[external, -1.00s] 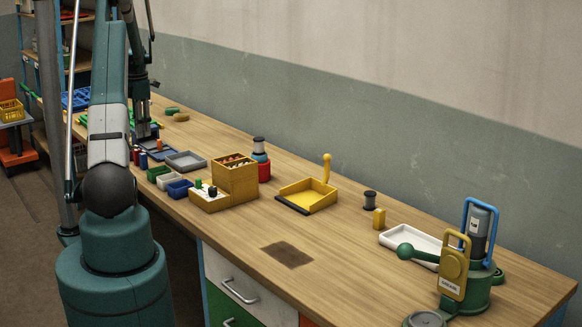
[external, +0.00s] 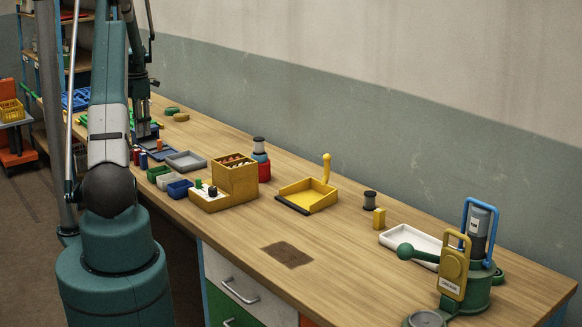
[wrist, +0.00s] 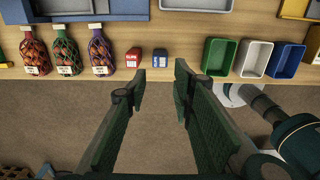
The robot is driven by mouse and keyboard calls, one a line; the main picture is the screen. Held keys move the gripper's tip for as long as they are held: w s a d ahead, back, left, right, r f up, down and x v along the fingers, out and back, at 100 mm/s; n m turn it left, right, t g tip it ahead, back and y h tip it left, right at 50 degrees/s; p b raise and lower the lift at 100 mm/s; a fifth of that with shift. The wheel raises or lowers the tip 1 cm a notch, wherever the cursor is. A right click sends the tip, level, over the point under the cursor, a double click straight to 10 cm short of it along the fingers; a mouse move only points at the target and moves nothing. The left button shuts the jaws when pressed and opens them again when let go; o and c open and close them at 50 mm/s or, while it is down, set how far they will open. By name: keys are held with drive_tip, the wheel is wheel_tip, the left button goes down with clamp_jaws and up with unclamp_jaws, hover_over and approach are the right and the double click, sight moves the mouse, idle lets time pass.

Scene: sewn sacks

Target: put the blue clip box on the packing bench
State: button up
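The blue clip box (wrist: 160,57) is a small blue block with a white label. It lies near the front edge of a wooden bench top (wrist: 185,40) in the wrist view, just right of a similar red box (wrist: 132,57). A small blue item, likely the same box, shows in the external view (external: 143,160). My gripper (wrist: 159,88) is open and empty, with its dark green fingers spread. In the wrist view the blue box lies beyond the gap between the fingertips, and I see no contact.
Green (wrist: 218,55), white (wrist: 255,58) and blue (wrist: 287,60) bins stand right of the box. Several netted sacks (wrist: 66,50) lie left of the red box. A grey tray (external: 186,161) and a yellow box (external: 236,180) are nearby. The bench's front middle is mostly clear.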

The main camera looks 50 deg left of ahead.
drive_tip(key=w+d+r+m+t+y, duration=0.1)
drive_tip(key=w+d+r+m, duration=0.4)
drive_tip(key=d, duration=0.6)
drive_tip(key=w+d+r+m, duration=0.45)
drive_tip(key=d+r, duration=0.35)
drive_tip(key=d, duration=0.4)
drive_tip(key=w+d+r+m+t+y, duration=0.1)
drive_tip(key=w+d+r+m, duration=0.4)
drive_tip(key=d, duration=0.6)
drive_tip(key=s+d+r+m+t, duration=0.1)
drive_tip(key=d+r+m, duration=0.2)
drive_tip(key=d, duration=0.7)
drive_tip(key=s+d+r+m+t, duration=0.1)
drive_tip(key=d+r+m, duration=0.2)
drive_tip(key=d, duration=0.7)
drive_tip(key=s+d+f+m+t, duration=0.1)
drive_tip(key=s+d+m, duration=0.4)
drive_tip(key=d, duration=0.4)
drive_tip(key=s+d+f+m+t+h, duration=0.1)
drive_tip(key=s+d+m, duration=0.4)
drive_tip(key=d, duration=0.4)
drive_tip(key=s+d+f+m+t+h, duration=0.1)
drive_tip(key=s+d+m, duration=0.4)
drive_tip(key=d, duration=0.5)
drive_tip(key=shift+s+f, duration=0.45)
drive_tip(key=shift+s, duration=0.15)
